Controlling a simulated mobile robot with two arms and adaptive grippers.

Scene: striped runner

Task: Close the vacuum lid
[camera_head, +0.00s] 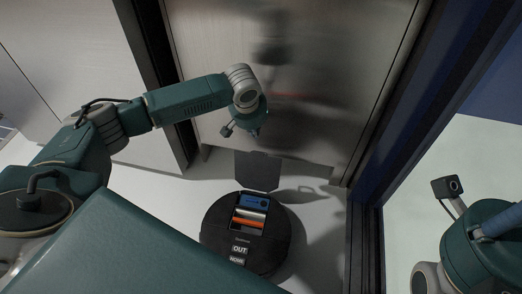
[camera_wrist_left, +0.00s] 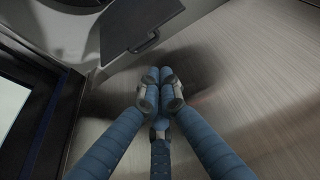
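The robot vacuum (camera_head: 218,228) is a round black disc on the floor. Its dark square lid (camera_head: 257,170) stands raised at the far side, leaving a compartment (camera_head: 250,213) with blue, white and orange parts uncovered. The lid also shows at the top of the left wrist view (camera_wrist_left: 142,22). My left gripper (camera_wrist_left: 159,86) has its blue fingers drawn together at the tips with nothing between them. In the head view it is above and behind the lid, apart from it, its fingers mostly hidden by the wrist.
A brushed metal panel (camera_head: 330,75) rises close behind the vacuum and my left gripper. A dark vertical frame (camera_head: 362,210) stands to the vacuum's right. Pale floor (camera_head: 310,225) is clear around the vacuum.

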